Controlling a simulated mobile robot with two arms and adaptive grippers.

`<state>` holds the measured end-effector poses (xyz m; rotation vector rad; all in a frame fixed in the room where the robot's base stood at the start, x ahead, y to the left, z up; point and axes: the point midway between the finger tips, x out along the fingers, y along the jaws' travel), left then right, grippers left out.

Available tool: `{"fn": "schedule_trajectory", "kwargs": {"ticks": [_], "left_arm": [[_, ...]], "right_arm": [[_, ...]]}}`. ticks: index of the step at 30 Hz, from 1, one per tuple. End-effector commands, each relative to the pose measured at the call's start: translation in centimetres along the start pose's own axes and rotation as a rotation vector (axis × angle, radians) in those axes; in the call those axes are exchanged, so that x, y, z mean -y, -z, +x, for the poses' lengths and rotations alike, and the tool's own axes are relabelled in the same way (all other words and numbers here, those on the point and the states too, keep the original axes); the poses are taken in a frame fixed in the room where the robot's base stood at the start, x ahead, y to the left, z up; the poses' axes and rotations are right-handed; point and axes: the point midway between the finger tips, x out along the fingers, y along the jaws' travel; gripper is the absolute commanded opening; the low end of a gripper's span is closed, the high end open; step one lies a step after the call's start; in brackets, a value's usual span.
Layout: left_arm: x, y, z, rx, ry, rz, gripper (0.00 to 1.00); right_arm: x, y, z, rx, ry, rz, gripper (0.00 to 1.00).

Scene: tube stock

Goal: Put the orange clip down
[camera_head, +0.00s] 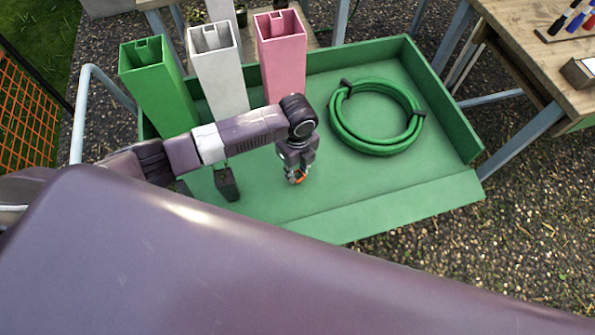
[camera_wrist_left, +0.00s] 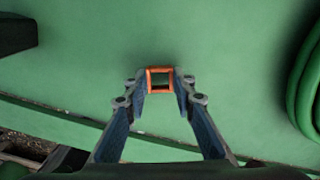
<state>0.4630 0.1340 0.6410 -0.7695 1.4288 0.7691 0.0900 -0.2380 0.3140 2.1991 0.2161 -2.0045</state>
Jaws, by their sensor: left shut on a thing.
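The orange clip (camera_wrist_left: 160,70) is a small square ring, held between the fingertips of my left gripper (camera_wrist_left: 160,90) in the left wrist view. In the head view a bit of the clip's orange (camera_head: 299,178) shows at the tips of my left gripper (camera_head: 295,174). The gripper is shut on the clip and points down over the bare floor of the green tray (camera_head: 420,205). I cannot tell how far the clip is above the floor. My right gripper is in neither view.
Green (camera_head: 155,95), white (camera_head: 218,75) and pink (camera_head: 281,60) square tubes stand at the tray's back left. A coiled green hose (camera_head: 345,137) lies on the right. A dark block (camera_head: 227,184) is left of my gripper. The front floor is clear. A wooden table (camera_head: 530,25) stands at right.

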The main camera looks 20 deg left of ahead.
Motion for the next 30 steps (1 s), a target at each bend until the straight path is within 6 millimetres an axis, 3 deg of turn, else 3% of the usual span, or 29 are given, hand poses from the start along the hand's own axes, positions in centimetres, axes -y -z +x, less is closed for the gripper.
{"fn": "schedule_trajectory", "kwargs": {"ticks": [13, 14, 18, 30], "left_arm": [[0.0, 0.0, 1.0, 0.000, 0.000, 0.001, 0.16], [0.0, 0.0, 0.9, 0.000, 0.000, 0.001, 0.26], [0.0, 0.0, 0.9, 0.000, 0.000, 0.001, 0.41], [0.1, -0.1, -0.1, 0.001, 0.002, 0.000, 0.41]], "right_arm": [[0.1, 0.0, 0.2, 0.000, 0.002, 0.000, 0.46], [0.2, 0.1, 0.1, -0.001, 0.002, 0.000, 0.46], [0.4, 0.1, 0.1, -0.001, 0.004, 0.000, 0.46], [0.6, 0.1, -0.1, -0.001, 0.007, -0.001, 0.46]]}}
